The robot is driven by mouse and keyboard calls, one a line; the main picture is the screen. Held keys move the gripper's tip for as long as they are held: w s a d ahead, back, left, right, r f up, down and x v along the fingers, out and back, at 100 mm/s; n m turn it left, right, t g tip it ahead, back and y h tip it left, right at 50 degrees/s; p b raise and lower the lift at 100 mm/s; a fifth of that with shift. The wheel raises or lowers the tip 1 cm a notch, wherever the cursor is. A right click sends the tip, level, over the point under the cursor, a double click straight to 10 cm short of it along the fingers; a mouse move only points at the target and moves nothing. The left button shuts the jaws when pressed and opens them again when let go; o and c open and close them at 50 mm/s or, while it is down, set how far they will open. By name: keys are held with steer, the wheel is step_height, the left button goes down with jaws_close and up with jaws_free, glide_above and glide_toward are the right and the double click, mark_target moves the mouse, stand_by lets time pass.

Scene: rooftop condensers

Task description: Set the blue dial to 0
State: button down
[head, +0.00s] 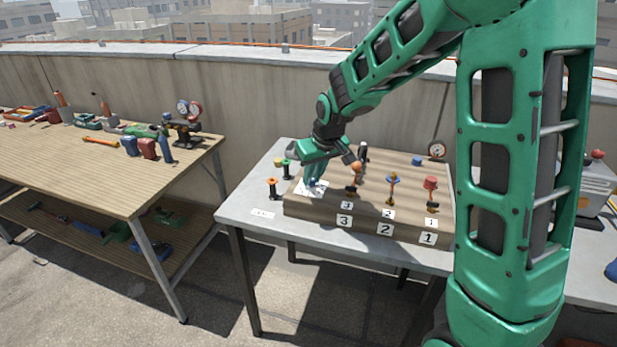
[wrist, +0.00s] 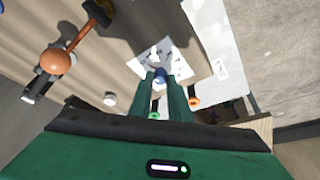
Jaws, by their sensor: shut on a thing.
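The blue dial (wrist: 158,74) sits on a white plate (wrist: 178,62) at the left end of the wooden board. It also shows as a small blue spot under my gripper in the head view (head: 314,183). My gripper (wrist: 158,77) is shut on the dial, its two green fingers reaching down to it. In the head view my gripper (head: 313,181) comes down over the plate from above. The fingers hide much of the dial and plate, and I cannot read any scale marks or the dial's setting.
The wooden board (head: 415,171) carries an orange knob (head: 356,168), a blue-and-orange valve (head: 393,181) and a red knob (head: 430,184) with number labels. Several spools stand at the grey table's left. A gauge (head: 437,150) is at the back right. A workbench (head: 100,165) with tools stands left.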

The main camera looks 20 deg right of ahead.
steer(key=shift+w+a+r, duration=0.1)
steer(key=shift+w, duration=0.05)
steer(key=c, duration=1.7)
jaws_free()
steer(key=shift+o, duration=0.2)
steer(key=v, duration=1)
steer(key=shift+r, duration=0.3)
